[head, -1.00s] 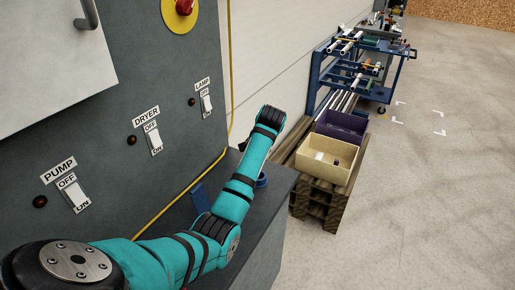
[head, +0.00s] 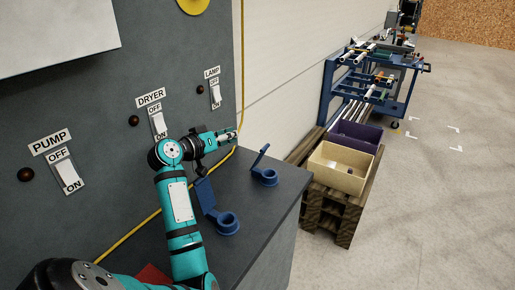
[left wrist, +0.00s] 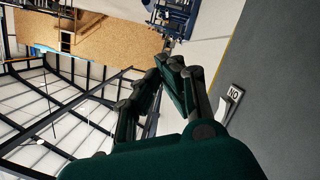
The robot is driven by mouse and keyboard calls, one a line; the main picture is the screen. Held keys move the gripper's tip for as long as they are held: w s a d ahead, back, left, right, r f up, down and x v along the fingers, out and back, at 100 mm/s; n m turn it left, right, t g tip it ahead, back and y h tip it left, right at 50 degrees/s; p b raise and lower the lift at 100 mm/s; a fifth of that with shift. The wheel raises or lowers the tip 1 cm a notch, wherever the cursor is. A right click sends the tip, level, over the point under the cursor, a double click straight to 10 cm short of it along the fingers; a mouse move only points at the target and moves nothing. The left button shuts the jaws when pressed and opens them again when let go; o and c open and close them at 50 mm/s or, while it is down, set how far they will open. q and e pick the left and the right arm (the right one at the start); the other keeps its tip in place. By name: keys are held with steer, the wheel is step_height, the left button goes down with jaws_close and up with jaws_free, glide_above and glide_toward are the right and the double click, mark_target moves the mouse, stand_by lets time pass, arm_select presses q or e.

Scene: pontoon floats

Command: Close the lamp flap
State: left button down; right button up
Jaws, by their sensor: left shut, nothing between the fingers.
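The LAMP switch (head: 215,95) is a white rocker under its label on the grey panel. I see no separate part marked as a lamp flap. Two blue round fittings stand on the grey ledge, a nearer one (head: 226,222) and a farther one (head: 267,177), each with a blue plate tilted up. My left gripper (head: 230,136) is shut and empty, just below the LAMP switch near the yellow cable. In the left wrist view its fingers (left wrist: 168,65) are beside the panel, apart from a white switch (left wrist: 222,108) marked ON. My right gripper is out of view.
The DRYER switch (head: 159,125) and PUMP switch (head: 68,176) are left on the panel. A yellow cable (head: 146,222) runs along the ledge's back. A pallet (head: 333,212) with a cream box (head: 338,176) and purple box stands right of the ledge. Open floor lies beyond.

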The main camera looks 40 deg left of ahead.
arm_select(q)
steer(key=p, duration=0.3)
glide_above(259, 157)
steer(key=a, duration=0.3)
steer(key=f, duration=0.3)
steer(key=d+f+p, duration=0.1)
steer(key=shift+w+d+f, duration=0.3)
steer(key=shift+d+f+p, duration=0.2)
steer(key=shift+f+p, duration=0.1)
steer(key=shift+f, duration=0.2)
steer(key=shift+d, duration=0.1)
steer(key=shift+d+f+m+b, duration=0.1)
steer(key=shift+d+m+b, duration=0.25)
steer(key=shift+m, duration=0.05)
